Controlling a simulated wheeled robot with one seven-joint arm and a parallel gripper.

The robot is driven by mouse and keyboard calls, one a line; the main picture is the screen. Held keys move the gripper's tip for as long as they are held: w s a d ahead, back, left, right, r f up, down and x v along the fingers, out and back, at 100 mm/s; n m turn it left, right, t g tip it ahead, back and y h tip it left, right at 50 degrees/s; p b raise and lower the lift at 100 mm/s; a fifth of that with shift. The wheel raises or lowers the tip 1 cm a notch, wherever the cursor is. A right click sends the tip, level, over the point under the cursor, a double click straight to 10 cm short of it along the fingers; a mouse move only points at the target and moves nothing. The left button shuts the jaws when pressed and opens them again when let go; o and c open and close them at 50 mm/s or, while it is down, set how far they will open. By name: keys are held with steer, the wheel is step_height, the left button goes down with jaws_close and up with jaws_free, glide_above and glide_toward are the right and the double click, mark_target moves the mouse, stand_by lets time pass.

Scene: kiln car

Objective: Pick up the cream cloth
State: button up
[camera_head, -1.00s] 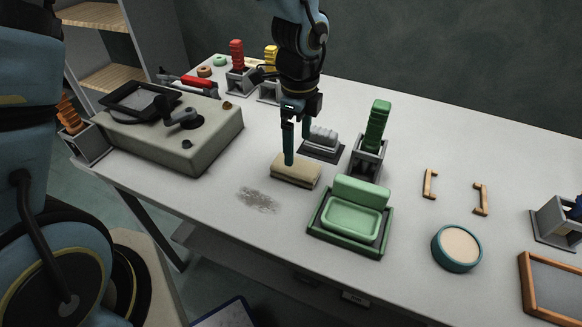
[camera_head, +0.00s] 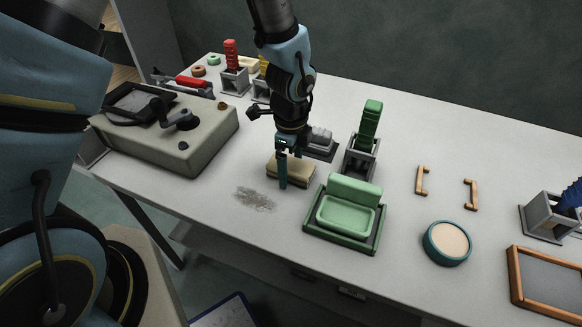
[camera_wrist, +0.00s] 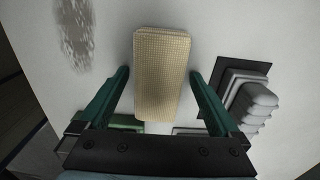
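The cream cloth (camera_head: 298,170) is a folded, block-like pad lying on the white table, just right of a grey smudge. In the wrist view the cloth (camera_wrist: 162,72) shows a woven texture and lies between my two fingers, with a gap on each side. My gripper (camera_wrist: 160,75) is open, its teal fingers on either side of the cloth. In the head view my gripper (camera_head: 291,180) is low at the cloth, and one finger hides part of it.
A grey stepped block (camera_head: 320,138) on a dark base stands close behind the cloth. A green tray (camera_head: 346,212) is at its right front, and a green-handled tool in a grey holder (camera_head: 362,160) behind that. A grey smudge (camera_head: 255,199) marks the table at left. A beige machine (camera_head: 170,145) stands further left.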

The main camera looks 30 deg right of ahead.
mark_target(290, 163)
steer(key=c, duration=1.3)
steer(key=shift+r, duration=0.1)
step_height(290, 163, up, 10)
steer(key=shift+f+b, duration=0.1)
steer(key=shift+b, duration=0.6)
steer(key=o, duration=0.8)
jaws_close()
steer(key=shift+w, duration=0.1)
